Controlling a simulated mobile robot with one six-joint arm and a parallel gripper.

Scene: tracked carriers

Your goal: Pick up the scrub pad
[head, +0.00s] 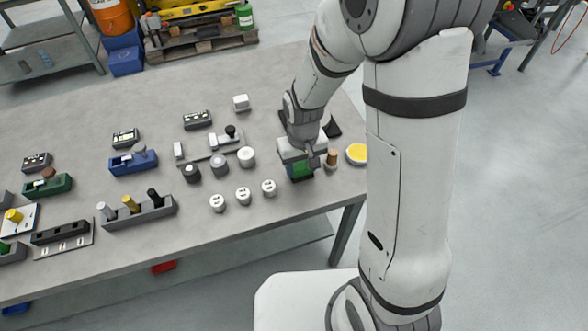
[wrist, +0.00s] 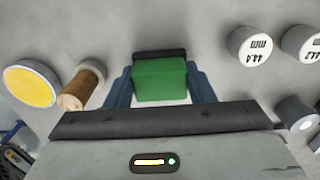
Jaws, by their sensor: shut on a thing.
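The scrub pad (head: 301,173) is a green block near the right end of the table. In the wrist view the green scrub pad (wrist: 160,80) sits between the two blue-grey fingers, with a dark strip along its far edge. My gripper (head: 302,160) points down over it and is shut on it. In the wrist view my gripper (wrist: 160,84) has a finger against each side of the pad. I cannot tell whether the pad is touching the table.
A wooden-topped cylinder (head: 332,157) stands close to the right of my gripper, with a yellow-topped round dish (head: 357,153) beyond it. White labelled cylinders (head: 268,187) stand to the left. Several blocks and holders fill the left of the grey table (head: 80,118).

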